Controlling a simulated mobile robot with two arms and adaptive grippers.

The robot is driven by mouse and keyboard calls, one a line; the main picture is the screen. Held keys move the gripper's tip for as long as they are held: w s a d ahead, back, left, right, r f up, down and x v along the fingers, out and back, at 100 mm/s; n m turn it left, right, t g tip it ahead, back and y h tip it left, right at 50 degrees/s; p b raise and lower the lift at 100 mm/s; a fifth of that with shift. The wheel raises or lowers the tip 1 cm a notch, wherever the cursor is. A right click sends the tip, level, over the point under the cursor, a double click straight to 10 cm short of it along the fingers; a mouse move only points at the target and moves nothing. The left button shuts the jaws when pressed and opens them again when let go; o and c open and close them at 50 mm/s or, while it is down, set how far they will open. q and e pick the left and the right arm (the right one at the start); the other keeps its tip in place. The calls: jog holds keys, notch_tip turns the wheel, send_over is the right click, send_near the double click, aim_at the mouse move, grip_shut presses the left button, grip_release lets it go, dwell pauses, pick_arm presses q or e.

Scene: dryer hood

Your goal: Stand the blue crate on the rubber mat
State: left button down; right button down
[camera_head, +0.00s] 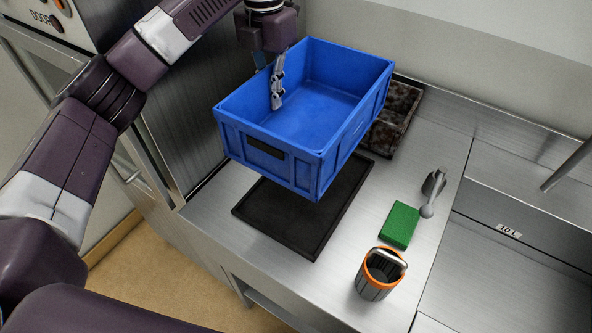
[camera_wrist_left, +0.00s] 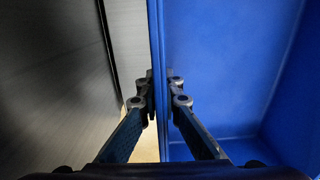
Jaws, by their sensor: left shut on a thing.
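The blue crate (camera_head: 270,155) is upright, open side up, and looks empty inside. My left gripper (camera_head: 277,85) is shut on the crate's left rear wall, with one finger inside the crate. In the left wrist view the two fingers (camera_wrist_left: 164,95) pinch the crate wall (camera_wrist_left: 158,40) from both sides. The black rubber mat (camera_head: 290,240) lies on the steel counter below the crate, which appears to hang above it. The crate hides the mat's rear part. My right gripper is not in view.
A dark mottled tray (camera_head: 400,115) stands behind the crate on the right. A green sponge (camera_head: 400,225), a grey scoop-like tool (camera_head: 433,190) and a dark cup with an orange rim (camera_head: 380,275) stand right of the mat. A steel appliance wall (camera_head: 190,110) rises at left.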

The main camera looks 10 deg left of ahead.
pick_arm(q)
notch_tip(320, 180, down, 14)
jog(key=shift+f+p, duration=0.1)
jog(key=shift+p, duration=1.05)
notch_tip(320, 180, down, 4)
jog(key=shift+p, duration=0.5)
jog(key=shift+f, duration=0.2)
jog(key=shift+f, duration=0.15)
jog(key=c, duration=2.4)
grip_release()
jog(key=shift+o, duration=1.4)
jog(key=shift+s, duration=0.1)
